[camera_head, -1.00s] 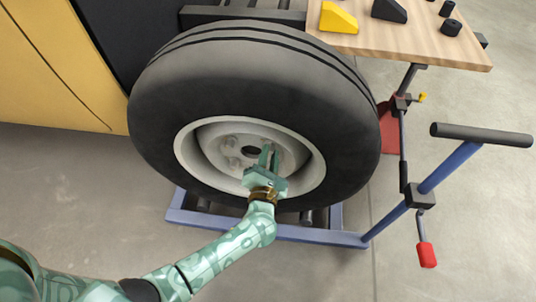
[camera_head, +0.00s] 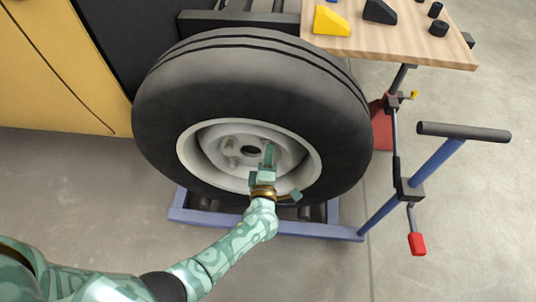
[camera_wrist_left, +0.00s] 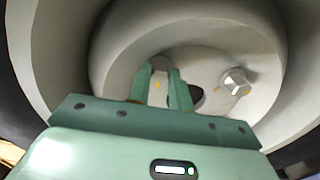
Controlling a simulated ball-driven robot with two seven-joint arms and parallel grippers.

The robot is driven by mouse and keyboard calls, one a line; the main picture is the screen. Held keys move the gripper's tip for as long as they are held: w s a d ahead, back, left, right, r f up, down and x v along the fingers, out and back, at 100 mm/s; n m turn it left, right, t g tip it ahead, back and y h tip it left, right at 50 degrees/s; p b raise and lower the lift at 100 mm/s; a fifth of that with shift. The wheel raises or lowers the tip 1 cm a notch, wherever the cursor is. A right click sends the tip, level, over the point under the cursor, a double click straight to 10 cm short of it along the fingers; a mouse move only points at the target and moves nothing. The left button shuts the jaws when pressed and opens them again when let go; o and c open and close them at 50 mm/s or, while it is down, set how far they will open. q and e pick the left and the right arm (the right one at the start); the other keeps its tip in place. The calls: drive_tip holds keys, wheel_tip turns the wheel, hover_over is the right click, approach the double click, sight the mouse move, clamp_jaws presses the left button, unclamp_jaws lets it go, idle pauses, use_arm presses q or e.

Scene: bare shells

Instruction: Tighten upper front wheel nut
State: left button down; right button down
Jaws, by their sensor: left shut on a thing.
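The wheel (camera_head: 250,90), a black tyre on a pale rim (camera_head: 196,160), stands upright. My left gripper (camera_head: 269,152) reaches into the rim from below, right of the dark centre hole (camera_head: 251,150). Another wheel nut (camera_wrist_left: 235,82) is free to the right there. In the head view other nuts (camera_head: 230,142) show left of the hole. How tight the held nut sits cannot be told. My right gripper is out of view.
A blue wheel stand (camera_head: 300,233) surrounds the tyre's base; its black-handled post (camera_head: 463,132) with a red grip (camera_head: 417,244) stands right. A wooden table (camera_head: 405,45) with a yellow wedge (camera_head: 332,21) and dark pieces is at top right. A yellow panel (camera_head: 55,70) is left.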

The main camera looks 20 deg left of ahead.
use_arm(q)
drive_tip(key=m, duration=0.5)
drive_tip(key=shift+f+m+p, duration=0.25)
drive_tip(key=shift+m+p, duration=0.1)
drive_tip(key=shift+m, duration=0.05)
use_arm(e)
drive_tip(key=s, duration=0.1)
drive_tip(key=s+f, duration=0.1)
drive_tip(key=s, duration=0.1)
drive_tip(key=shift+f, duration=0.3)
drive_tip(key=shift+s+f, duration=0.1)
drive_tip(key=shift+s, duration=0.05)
use_arm(q)
drive_tip(key=c, duration=1.3)
unclamp_jaws()
drive_tip(key=shift+o, duration=0.2)
drive_tip(key=shift+s, duration=0.1)
